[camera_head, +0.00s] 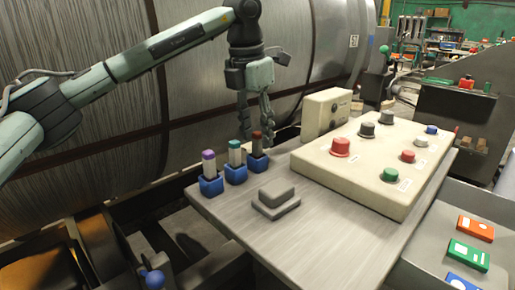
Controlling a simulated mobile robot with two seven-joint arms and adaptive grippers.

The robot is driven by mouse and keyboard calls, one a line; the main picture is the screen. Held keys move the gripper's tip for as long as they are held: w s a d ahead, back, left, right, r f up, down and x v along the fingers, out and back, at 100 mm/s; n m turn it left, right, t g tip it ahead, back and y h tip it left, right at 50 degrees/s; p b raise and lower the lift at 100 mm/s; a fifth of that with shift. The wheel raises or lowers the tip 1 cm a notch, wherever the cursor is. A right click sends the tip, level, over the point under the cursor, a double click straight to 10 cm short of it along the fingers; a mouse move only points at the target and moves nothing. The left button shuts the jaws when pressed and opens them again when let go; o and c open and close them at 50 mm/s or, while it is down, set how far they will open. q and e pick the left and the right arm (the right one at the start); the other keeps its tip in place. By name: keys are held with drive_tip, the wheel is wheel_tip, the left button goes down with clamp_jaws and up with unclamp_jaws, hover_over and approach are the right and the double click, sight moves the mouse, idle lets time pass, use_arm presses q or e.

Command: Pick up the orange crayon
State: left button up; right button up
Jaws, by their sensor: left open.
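Three short upright sticks, which look like crayons, stand in blue holders along the left edge of the grey table (330,215). One has a purple top (208,156), one a teal top (234,145), and the farthest a dark reddish-brown top (257,136). None looks clearly orange; the reddish-brown one is closest to it. My left gripper (256,124) is open and points down just above the reddish-brown stick, its fingers close to the stick's top. I cannot tell whether they touch it. My right gripper is not in view.
A grey block (276,198) sits on the table near the sticks. A cream control box (375,165) with red, black and blue knobs stands to the right, with a smaller beige box (325,113) behind it. A large metal drum (100,120) rises behind my left arm.

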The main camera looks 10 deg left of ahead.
use_arm(q)
drive_tip(key=shift+w+f, duration=0.1)
drive_tip(key=shift+f, duration=0.3)
clamp_jaws()
